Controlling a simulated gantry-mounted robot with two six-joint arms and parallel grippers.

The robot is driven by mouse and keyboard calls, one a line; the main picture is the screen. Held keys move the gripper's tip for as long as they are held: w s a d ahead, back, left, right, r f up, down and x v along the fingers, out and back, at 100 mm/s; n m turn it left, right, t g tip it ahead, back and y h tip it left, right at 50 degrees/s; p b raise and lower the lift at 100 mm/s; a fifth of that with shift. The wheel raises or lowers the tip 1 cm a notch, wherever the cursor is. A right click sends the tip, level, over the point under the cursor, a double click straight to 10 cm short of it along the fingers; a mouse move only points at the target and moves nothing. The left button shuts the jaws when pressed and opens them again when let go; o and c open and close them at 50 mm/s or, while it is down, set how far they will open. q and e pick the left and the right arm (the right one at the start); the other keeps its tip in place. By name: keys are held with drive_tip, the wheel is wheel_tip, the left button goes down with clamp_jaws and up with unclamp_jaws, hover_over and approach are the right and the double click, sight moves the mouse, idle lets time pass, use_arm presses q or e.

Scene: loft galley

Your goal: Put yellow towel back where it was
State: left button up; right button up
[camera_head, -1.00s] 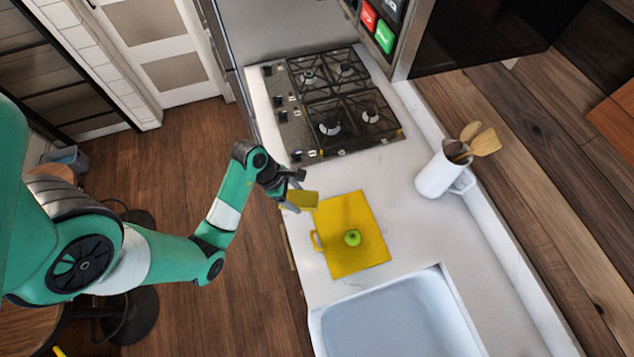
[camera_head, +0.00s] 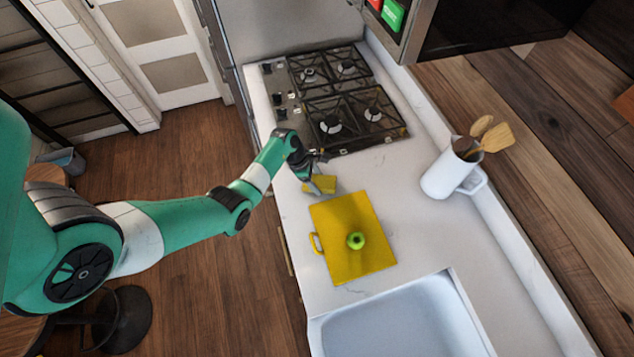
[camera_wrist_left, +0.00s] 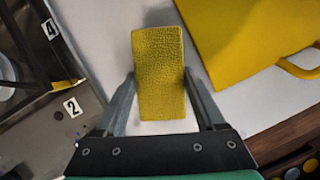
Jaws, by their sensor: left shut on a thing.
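The yellow towel (camera_head: 323,185) is a small, textured, block-like piece. My left gripper (camera_head: 313,183) is shut on it, over the counter between the stove and the yellow cutting board. In the left wrist view the towel (camera_wrist_left: 158,70) sits between the two fingers of the gripper (camera_wrist_left: 160,80), over the white counter. I cannot tell whether the towel touches the counter. My right gripper is not in view.
The yellow cutting board (camera_head: 345,218) with a green apple (camera_head: 355,241) on it lies beside the towel. The stove (camera_head: 345,100) is behind, the sink (camera_head: 400,318) in front. Bare counter (camera_head: 395,195) lies between.

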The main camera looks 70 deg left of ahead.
use_arm(q)
drive_tip(key=shift+f, duration=0.15)
drive_tip(key=shift+f, duration=0.15)
drive_tip(key=o, duration=1.3)
drive_tip(key=shift+r, duration=0.35)
drive_tip(key=p+v, duration=0.3)
drive_tip(key=v, duration=0.8)
drive_tip(key=shift+r+p, duration=0.3)
drive_tip(key=shift+p, duration=0.1)
drive_tip(key=shift+s, duration=0.1)
